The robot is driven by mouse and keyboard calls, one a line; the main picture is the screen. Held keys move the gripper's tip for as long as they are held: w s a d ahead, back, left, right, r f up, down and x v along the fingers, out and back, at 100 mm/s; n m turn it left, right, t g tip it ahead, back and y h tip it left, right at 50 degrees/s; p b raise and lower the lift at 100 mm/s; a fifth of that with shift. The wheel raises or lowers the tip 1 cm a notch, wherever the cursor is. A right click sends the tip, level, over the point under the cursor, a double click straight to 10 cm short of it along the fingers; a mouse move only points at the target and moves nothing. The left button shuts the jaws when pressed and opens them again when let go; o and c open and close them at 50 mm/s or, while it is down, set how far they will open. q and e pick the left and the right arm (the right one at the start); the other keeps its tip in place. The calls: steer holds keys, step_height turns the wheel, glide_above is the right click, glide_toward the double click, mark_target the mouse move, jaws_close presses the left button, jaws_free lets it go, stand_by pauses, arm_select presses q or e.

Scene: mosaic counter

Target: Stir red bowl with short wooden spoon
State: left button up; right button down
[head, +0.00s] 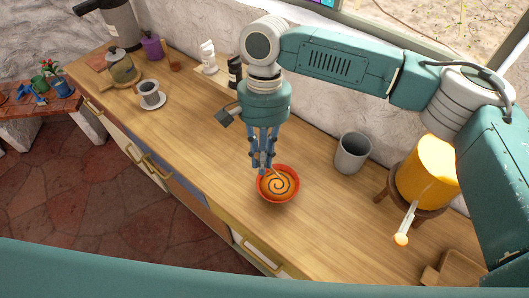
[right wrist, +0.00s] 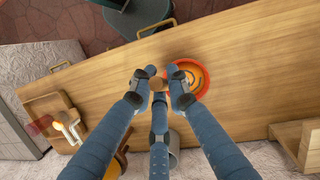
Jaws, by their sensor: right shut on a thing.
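The red bowl (head: 277,198) stands on the wooden counter and holds an orange content with a dark spiral. It also shows in the right wrist view (right wrist: 206,82), beside the fingertips. My right gripper (head: 262,164) points down over the bowl's back left edge. It is shut on the short wooden spoon, whose brown end (right wrist: 157,84) shows between the fingers in the right wrist view (right wrist: 160,79). Most of the spoon is hidden by the fingers, and I cannot tell how deep it sits in the bowl. My left gripper is not in view.
A grey cup (head: 352,153) stands right of the bowl, with a yellow container (head: 428,168) on a wooden stand beyond. A cup on a saucer (head: 151,97), a glass teapot (head: 121,66) and small bottles are farther left. Counter between saucer and bowl is clear.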

step_height(320, 180, down, 8)
steer(key=w+b, duration=0.1)
steer(key=b, duration=0.2)
steer(key=shift+d+r, duration=0.2)
steer(key=shift+d, duration=0.1)
stand_by(0.4)
